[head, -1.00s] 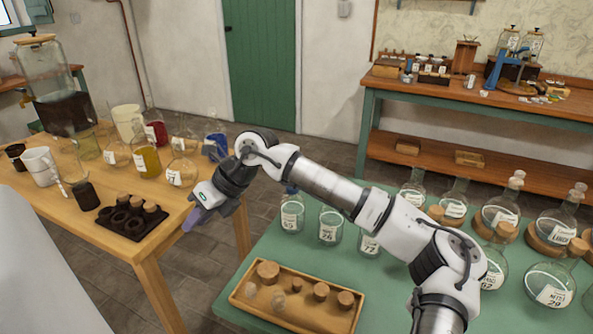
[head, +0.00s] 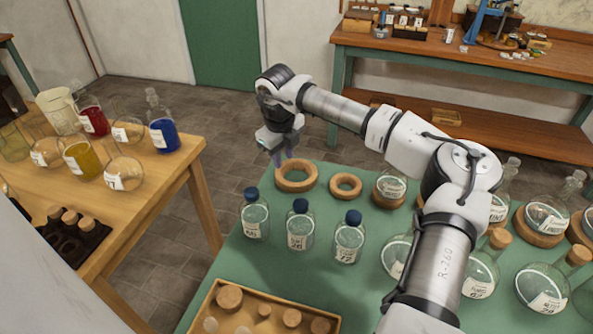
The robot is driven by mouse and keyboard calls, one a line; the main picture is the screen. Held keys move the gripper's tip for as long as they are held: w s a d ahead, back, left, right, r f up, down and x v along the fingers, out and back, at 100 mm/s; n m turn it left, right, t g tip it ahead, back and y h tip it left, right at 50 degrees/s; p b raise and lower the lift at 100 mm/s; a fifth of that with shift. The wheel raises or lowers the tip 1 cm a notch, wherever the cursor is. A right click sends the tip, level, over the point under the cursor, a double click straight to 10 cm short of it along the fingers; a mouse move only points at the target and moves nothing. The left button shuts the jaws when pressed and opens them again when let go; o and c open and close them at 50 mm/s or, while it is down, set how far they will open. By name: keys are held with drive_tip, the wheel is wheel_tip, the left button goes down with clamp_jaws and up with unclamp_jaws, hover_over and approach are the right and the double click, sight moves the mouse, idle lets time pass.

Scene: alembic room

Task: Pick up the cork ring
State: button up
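Two bare cork rings lie on the green table (head: 255,290) near its far left corner. The larger cork ring (head: 296,187) is at the left, and the smaller cork ring (head: 346,196) is to its right. My gripper (head: 279,160) points down just above and behind the left part of the larger ring. Its purple-grey fingertips are small and seen from the side, so I cannot tell how far apart they are. I see nothing in it. More cork rings (head: 540,239) sit under round flasks at the right.
Several blue-capped bottles (head: 300,230) stand in front of the rings. A round flask (head: 391,187) stands right of the smaller ring. A wooden tray (head: 215,291) of corks is at the front. A wooden table (head: 150,215) with glassware is at the left.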

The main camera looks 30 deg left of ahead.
hover_over(283, 181)
drive_tip(key=f, duration=0.3)
drive_tip(key=d+f+p, duration=0.1)
drive_tip(key=f, duration=0.1)
drive_tip(key=shift+s, duration=0.35)
drive_tip(key=shift+w+a+f+p, duration=0.15)
drive_tip(key=shift+f+p, duration=0.25)
drive_tip(key=shift+f, duration=0.5)
drive_tip(key=shift+w+a+f+p, duration=0.1)
drive_tip(key=shift+a+f+p, duration=0.2)
drive_tip(key=shift+f, duration=0.65)
drive_tip(key=shift+w+a+f+p, duration=0.15)
drive_tip(key=shift+f+p, duration=0.3)
drive_tip(key=shift+f, duration=0.45)
drive_tip(key=shift+d, duration=0.1)
drive_tip(key=shift+c, duration=0.2)
clamp_jaws()
